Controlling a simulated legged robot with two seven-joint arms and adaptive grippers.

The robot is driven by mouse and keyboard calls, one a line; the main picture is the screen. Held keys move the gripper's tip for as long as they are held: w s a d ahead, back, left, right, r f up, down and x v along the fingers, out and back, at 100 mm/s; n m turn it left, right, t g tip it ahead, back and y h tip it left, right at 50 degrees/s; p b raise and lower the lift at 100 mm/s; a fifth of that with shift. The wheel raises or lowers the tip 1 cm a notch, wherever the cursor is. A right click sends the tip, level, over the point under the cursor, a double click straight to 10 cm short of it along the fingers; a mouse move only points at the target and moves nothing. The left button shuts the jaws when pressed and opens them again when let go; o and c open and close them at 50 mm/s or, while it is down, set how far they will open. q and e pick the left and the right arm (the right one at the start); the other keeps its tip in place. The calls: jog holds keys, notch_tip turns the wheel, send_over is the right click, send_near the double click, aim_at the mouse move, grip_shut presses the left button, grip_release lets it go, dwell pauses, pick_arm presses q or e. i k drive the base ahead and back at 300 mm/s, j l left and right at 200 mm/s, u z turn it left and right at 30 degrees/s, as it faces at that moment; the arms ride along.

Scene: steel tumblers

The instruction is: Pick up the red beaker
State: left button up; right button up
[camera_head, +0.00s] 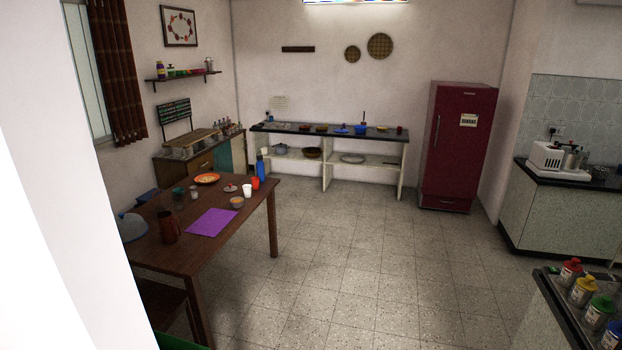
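A small red beaker (255,183) stands upright near the far right corner of the brown wooden table (255,212), at the left of the view. A white cup (247,190) is just in front of it and a blue bottle (261,170) is just behind it. Another small dark red item (399,130) sits on the far counter; it is too small to tell what it is. Neither of my grippers is in view.
The table also holds a purple mat (211,222), an orange plate (207,178), a brown jug (168,226) and a bowl (237,202). A red fridge (455,155) stands at the back. A counter with several bottles (571,270) is at lower right. The tiled floor between is clear.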

aim_at(255, 181)
jog(key=i, duration=2.25)
jog(key=i+l+u, duration=0.1)
jog(key=i, duration=1)
jog(key=i+l, duration=0.1)
jog(key=i, duration=1)
